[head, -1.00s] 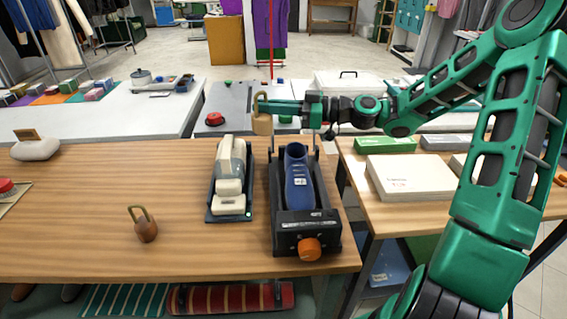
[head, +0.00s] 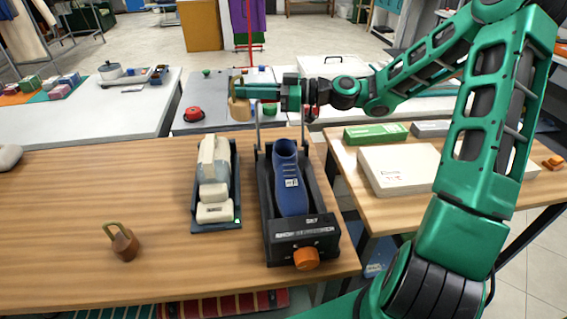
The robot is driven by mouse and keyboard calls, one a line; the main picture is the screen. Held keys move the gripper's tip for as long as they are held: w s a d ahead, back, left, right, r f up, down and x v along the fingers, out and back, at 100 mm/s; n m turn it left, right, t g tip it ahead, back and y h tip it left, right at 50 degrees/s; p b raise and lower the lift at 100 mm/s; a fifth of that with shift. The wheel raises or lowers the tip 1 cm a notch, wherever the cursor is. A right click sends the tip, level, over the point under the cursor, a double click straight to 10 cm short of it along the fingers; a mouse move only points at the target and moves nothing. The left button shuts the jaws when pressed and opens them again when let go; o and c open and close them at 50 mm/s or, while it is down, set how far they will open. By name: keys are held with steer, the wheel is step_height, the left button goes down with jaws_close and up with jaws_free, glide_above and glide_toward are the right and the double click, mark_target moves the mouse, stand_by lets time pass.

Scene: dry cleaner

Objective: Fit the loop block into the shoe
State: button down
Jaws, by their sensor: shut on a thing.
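My gripper (head: 245,94) is shut on a tan loop block (head: 240,110), which has a loop on top. It holds the block in the air beyond the far edge of the wooden table. The blue shoe (head: 289,182) rests in a black machine (head: 302,240) with an orange knob at its front. The shoe's opening is at the far end, to the right of and nearer than the held block. A second, darker brown block with a loop (head: 123,243) stands tilted-looking on the table at left, apart from my gripper.
A dark tray (head: 217,221) with grey and white pieces stands just left of the machine. Two upright metal posts (head: 259,139) rise at the machine's far end. A white box (head: 398,170) and a green box (head: 376,133) lie on the right table. The left tabletop is mostly clear.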

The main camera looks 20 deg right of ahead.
steer(key=s+d+f, duration=0.5)
steer(key=d+f, duration=0.5)
steer(key=f, duration=0.1)
steer(key=shift+s, duration=0.35)
steer(key=c, duration=1.9)
jaws_free()
steer(key=shift+d, duration=0.15)
